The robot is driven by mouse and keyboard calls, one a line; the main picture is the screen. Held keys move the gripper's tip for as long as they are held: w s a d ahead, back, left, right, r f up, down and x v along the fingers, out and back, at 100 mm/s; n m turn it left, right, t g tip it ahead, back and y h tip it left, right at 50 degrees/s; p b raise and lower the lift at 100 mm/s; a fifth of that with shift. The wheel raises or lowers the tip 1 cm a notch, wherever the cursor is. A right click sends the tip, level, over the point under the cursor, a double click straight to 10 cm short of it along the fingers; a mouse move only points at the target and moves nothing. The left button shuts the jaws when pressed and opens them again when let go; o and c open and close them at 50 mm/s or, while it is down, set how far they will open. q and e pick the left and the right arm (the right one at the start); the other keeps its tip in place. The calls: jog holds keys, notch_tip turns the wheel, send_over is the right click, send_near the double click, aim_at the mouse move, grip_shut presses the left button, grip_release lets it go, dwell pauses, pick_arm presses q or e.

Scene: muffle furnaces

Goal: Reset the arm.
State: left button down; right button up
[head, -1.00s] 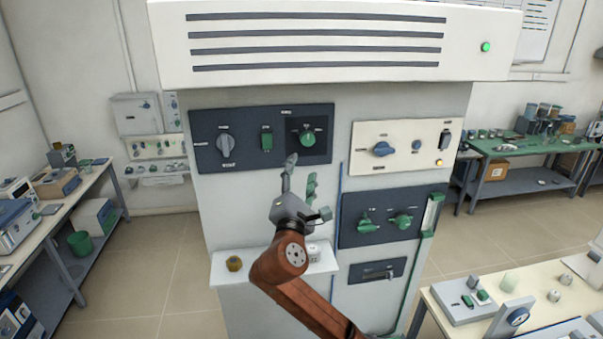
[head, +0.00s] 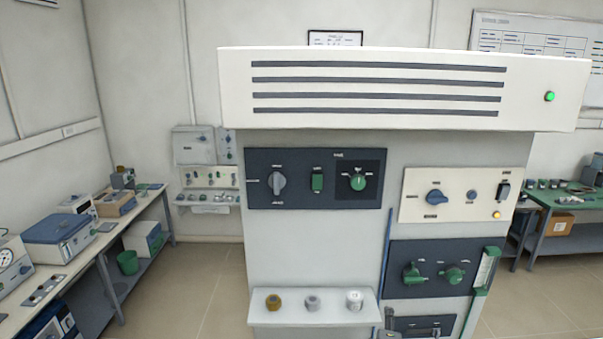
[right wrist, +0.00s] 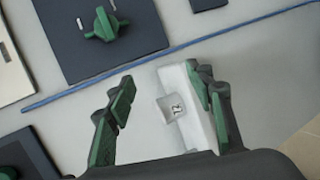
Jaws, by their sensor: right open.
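My right gripper (right wrist: 160,78) is open in the right wrist view, with green pads on both fingers and nothing held between them. Beyond the fingers lies the white shelf (right wrist: 199,132) with a small white marked piece (right wrist: 174,106). A dark panel with a green knob (right wrist: 103,24) is at the upper left there. In the head view the furnace (head: 310,235) stands upright in the middle. Its dark upper panel carries a grey knob (head: 277,184), a green switch (head: 317,183) and a green knob (head: 358,182). My left gripper is not in view.
The furnace shelf (head: 310,318) juts out and holds a brown, a grey and a white piece. A blue strip (head: 387,245) runs beside the lower dark panel (head: 434,284). Side benches stand at left (head: 82,260) and right (head: 555,203).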

jog(key=s+d+f+m+g, duration=0.3)
jog(key=s+d+f+m, duration=0.15)
jog(key=s+f, duration=0.75)
jog(key=s+d+f+m+g+y, duration=0.1)
jog(key=s+d+f+m+g, duration=0.15)
jog(key=s+f, duration=0.55)
jog(key=s+d+f+m+g+y, duration=0.15)
jog(key=s+f+m, duration=0.25)
jog(key=s, duration=0.7)
jog(key=s+d+f+m+g+y, duration=0.1)
jog(key=s+d+f+m+g, duration=0.15)
jog(key=s+f, duration=0.55)
jog(key=s+a+f+g+b, duration=0.2)
jog(key=f+b, duration=0.7)
jog(key=f, duration=2.7)
jog(key=s+f+b, duration=0.4)
jog(key=s+f, duration=0.6)
jog(key=f, duration=0.3)
jog(key=s+f+b, duration=0.3)
jog(key=s+f, duration=0.8)
jog(key=f, duration=0.2)
jog(key=shift+s+f+b, duration=0.2)
jog(key=shift+f+b, duration=0.05)
jog(key=shift+b, duration=0.15)
jog(key=shift+n+g, duration=0.25)
